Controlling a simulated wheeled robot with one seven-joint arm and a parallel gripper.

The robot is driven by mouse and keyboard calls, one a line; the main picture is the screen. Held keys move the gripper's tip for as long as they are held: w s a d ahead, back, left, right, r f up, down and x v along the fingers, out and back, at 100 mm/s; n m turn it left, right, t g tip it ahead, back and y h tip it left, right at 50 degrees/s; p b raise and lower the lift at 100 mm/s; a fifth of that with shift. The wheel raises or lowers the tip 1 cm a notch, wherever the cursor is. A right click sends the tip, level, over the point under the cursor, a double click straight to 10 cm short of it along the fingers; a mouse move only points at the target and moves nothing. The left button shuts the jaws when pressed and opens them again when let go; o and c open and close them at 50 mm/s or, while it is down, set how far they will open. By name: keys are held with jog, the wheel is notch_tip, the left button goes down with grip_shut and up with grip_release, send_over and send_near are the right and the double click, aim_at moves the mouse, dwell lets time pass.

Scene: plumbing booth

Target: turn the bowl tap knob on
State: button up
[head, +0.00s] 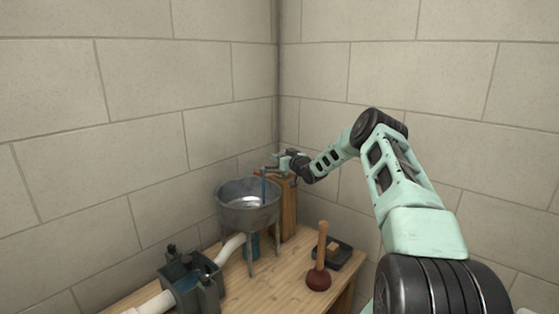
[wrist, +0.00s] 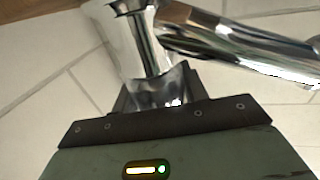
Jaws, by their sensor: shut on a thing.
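The metal bowl (head: 248,213) stands on legs on the wooden bench near the corner. The tap is at the bowl's back right, by the top of a wooden post (head: 289,212). In the wrist view the tap shows as chrome, with a knob (wrist: 148,50) and a long tube (wrist: 245,50) running off to the right. My gripper (head: 280,163) reaches the tap from the right in the head view. In the wrist view my gripper (wrist: 155,97) is shut on the lower part of the chrome knob. A thin blue upright streak shows over the bowl; I cannot tell what it is.
A plunger (head: 321,253) stands on the bench (head: 240,289) at the front right, by a dark tray (head: 345,261) holding a tan block (head: 333,247). A dark box-like device (head: 190,282) with white pipe (head: 229,249) is at the left. Block walls close in the corner.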

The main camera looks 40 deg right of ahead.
jog(key=o, duration=1)
jog(key=s+a+b, duration=0.1)
jog(key=s+b, duration=0.1)
jog(key=s, duration=0.3)
jog(key=s+b, duration=0.2)
jog(key=s, duration=0.4)
jog(key=s+a+b, duration=0.1)
jog(key=s+b, duration=0.1)
jog(key=s, duration=0.4)
jog(key=shift+s+a, duration=0.15)
jog(key=shift+a, duration=0.15)
